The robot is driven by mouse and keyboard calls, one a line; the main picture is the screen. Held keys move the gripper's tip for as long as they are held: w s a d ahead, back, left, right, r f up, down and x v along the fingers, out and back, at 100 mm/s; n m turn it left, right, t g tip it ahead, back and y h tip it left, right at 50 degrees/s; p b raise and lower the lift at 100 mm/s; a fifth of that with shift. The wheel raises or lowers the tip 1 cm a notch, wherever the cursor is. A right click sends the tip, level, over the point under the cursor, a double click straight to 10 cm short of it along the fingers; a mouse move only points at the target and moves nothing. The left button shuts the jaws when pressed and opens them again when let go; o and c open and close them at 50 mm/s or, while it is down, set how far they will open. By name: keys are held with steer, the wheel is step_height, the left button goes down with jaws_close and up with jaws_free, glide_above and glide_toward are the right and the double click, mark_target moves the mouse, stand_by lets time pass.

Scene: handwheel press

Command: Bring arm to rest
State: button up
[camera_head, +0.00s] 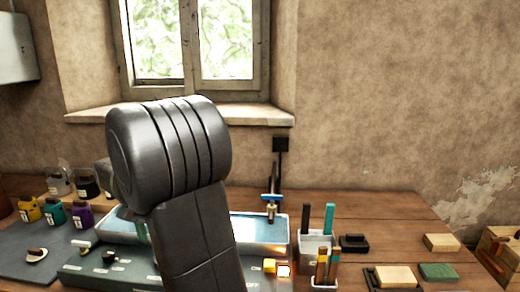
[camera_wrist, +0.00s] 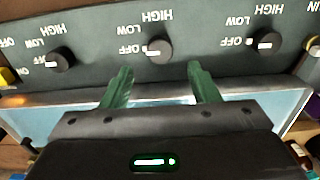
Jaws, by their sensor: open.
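My gripper (camera_wrist: 160,68) shows in the wrist view with its two green fingers spread apart and nothing between them. The fingers point at a dark control panel (camera_wrist: 205,55) and lie in front of its middle knob (camera_wrist: 158,48). I cannot tell whether they touch the panel. In the head view my arm stands bent in front of the bench and hides most of my gripper. The panel (camera_head: 140,280) also shows there, partly behind my arm.
A pale tray (camera_head: 285,240) of bluish liquid lies behind the panel. Right of it stand a pen holder (camera_head: 312,241), a black block (camera_head: 354,243), sponges (camera_head: 442,242) and a green pad (camera_head: 438,271). Small bottles (camera_head: 54,214) stand at left. A window (camera_head: 190,40) is behind.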

step_height(320, 180, up, 7)
stand_by(0.3)
steer(key=shift+f, duration=0.1)
